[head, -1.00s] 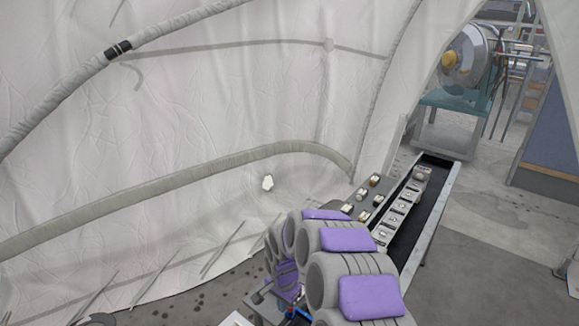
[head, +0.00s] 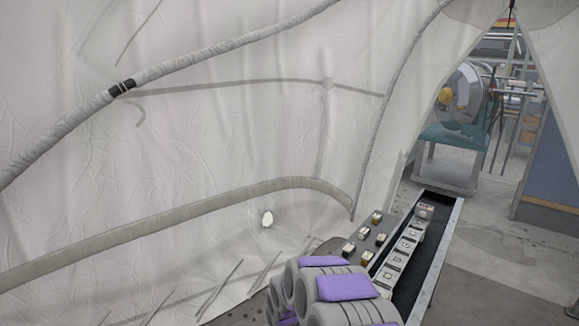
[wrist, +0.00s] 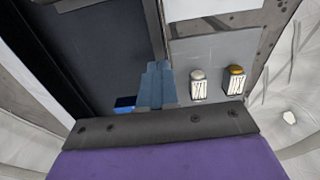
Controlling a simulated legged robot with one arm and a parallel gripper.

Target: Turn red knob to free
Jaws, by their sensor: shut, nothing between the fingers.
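My gripper (wrist: 155,88) is shut and empty in the wrist view, its blue-grey fingers together over the edge between a dark trough and a grey panel (wrist: 205,52). A white-topped knob (wrist: 198,85) and an orange-topped knob (wrist: 235,80), each with a black-and-white label, stand to the right of the fingers, apart from them. A small blue piece (wrist: 125,104) shows to their left. In the head view the panel (head: 343,244) carries several small knobs. I cannot make out a clearly red knob. My purple-padded arm hides the near part, and the gripper does not show there.
A row of labelled white blocks (head: 402,246) runs beside the long dark trough (head: 433,240). The pale tent wall (head: 200,150) rises on the left. A round machine on a teal stand (head: 455,138) stands at the back right. Grey floor (head: 510,255) is clear on the right.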

